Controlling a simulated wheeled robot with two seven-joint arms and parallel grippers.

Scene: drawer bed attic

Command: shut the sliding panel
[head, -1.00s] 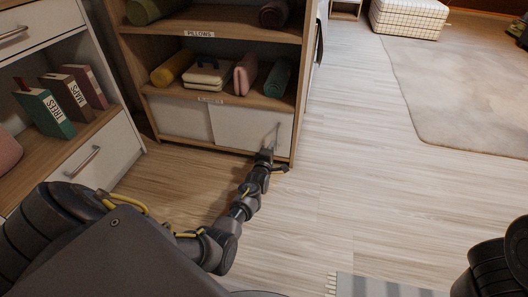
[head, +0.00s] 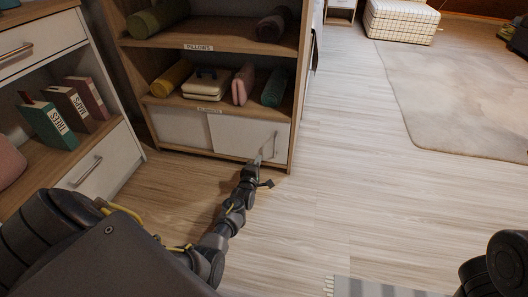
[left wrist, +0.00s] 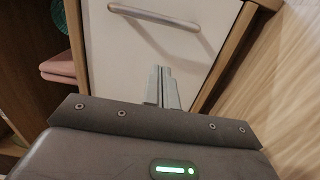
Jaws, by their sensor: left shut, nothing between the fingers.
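The white sliding panel (head: 240,135) is the right one of two at the bottom of the wooden shelf unit, with a grey bar handle (head: 272,143) near its right edge. A left white panel (head: 180,127) stands beside it, and no open gap shows between the two. My left gripper (head: 259,160) is at the panel's lower right, below the handle. In the left wrist view its fingers (left wrist: 162,87) are together and empty, pointing at the panel's face (left wrist: 150,55), with the handle (left wrist: 153,18) beyond them. I cannot tell whether they touch the panel. My right gripper is not in view.
A white drawer unit (head: 108,160) with books stands at left.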

